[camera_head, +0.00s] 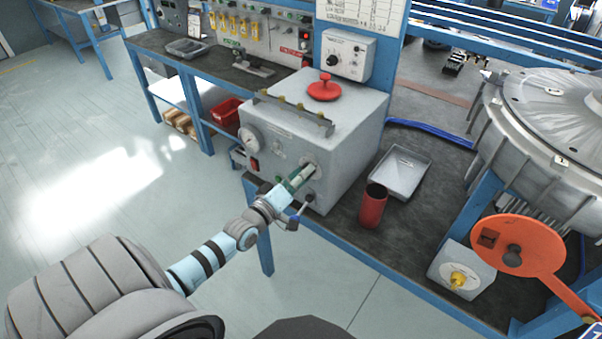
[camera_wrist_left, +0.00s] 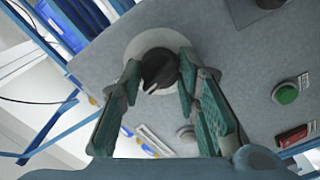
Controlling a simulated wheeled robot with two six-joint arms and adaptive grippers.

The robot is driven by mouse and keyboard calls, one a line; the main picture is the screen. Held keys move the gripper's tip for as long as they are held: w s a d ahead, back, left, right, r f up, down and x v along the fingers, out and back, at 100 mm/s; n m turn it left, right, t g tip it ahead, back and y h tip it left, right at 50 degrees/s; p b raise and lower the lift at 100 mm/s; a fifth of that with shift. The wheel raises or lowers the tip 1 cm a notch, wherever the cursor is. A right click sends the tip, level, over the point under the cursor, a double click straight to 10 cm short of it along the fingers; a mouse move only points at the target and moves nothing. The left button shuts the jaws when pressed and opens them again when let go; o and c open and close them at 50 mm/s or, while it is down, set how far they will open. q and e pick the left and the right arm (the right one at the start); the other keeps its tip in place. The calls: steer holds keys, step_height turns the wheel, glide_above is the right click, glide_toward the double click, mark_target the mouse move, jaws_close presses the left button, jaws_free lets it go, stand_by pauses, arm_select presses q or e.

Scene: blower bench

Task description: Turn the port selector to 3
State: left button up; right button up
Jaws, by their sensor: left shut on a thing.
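The grey box (camera_head: 335,125) on the bench has a front panel with a gauge and small controls. On this panel, a black knob (camera_wrist_left: 157,68) sits on a pale round plate (camera_wrist_left: 140,45), which I take for the port selector. My left gripper (camera_head: 301,178) reaches the lower right of the panel. In the wrist view its two green fingers (camera_wrist_left: 160,80) stand on either side of the knob, shut on it. The knob is mostly hidden by the gripper in the head view. I cannot read any port number. My right gripper is not in view.
A red valve handle (camera_head: 324,88) is on top of the box. A red cup (camera_head: 372,207) and a grey tray (camera_head: 400,172) stand to its right. A green button (camera_wrist_left: 287,94) and red switch (camera_wrist_left: 291,136) share the panel. A small yellow-knobbed box (camera_head: 459,268) is farther right.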

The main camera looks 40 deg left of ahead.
arm_select(q)
steer(key=m+p, duration=0.3)
steer(key=m, duration=0.8)
steer(key=shift+s+f+p, duration=0.1)
steer(key=shift+p, duration=0.3)
steer(key=shift+m, duration=0.3)
steer(key=o, duration=1.2)
steer(key=shift+c, duration=0.2)
steer(key=s, duration=1.2)
steer(key=shift+d, duration=0.2)
